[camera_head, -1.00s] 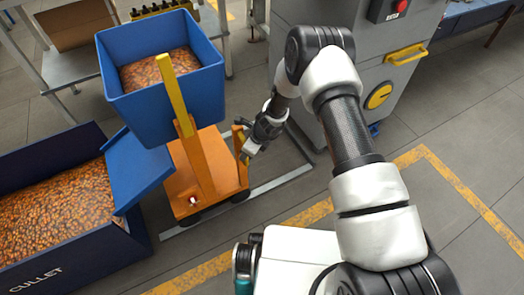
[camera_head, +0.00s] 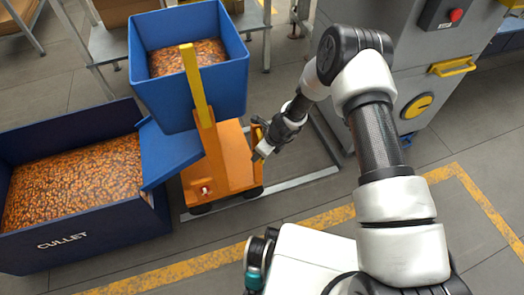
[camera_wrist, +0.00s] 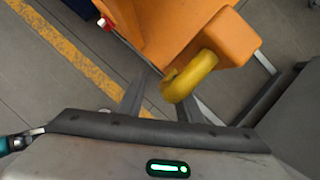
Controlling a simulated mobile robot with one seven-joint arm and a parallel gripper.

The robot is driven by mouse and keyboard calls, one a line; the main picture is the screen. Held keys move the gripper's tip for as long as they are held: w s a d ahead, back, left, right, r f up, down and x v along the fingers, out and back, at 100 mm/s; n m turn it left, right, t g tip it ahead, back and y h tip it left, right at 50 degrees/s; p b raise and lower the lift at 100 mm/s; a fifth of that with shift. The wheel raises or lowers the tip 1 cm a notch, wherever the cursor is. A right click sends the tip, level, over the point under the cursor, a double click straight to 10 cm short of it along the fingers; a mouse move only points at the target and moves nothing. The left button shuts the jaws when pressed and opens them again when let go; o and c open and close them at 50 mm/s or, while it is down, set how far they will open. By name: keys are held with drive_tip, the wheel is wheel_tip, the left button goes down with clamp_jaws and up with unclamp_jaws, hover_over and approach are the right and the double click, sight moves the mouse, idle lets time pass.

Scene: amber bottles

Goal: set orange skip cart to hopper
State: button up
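The orange skip cart (camera_head: 229,158) stands on the floor left of centre, carrying a blue skip (camera_head: 195,100) filled with amber bits. A yellow post (camera_head: 194,85) rises at its front. A yellow loop handle (camera_wrist: 192,76) sticks out from the cart's side; it also shows in the head view (camera_head: 256,133). My gripper (camera_head: 262,151) is at this handle, on the cart's right side. In the wrist view the dark fingers (camera_wrist: 160,95) stand apart, with the handle overlapping the right one. Contact is hard to judge. No hopper can be identified for certain.
A dark blue CULLET bin (camera_head: 75,237) with amber bits stands left, close to the cart. A blue chute-like panel (camera_head: 168,152) lies between them. A grey machine (camera_head: 425,60) stands right. Metal rails (camera_head: 300,180) and yellow floor lines (camera_head: 320,213) mark the floor.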

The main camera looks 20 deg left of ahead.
drive_tip(key=shift+w+r, duration=0.1)
drive_tip(key=shift+w, duration=0.05)
drive_tip(key=shift+d+r, duration=0.15)
drive_tip(key=shift+r, duration=0.05)
drive_tip(key=p+v, duration=0.4)
drive_tip(key=v, duration=1.3)
drive_tip(key=shift+p, duration=0.4)
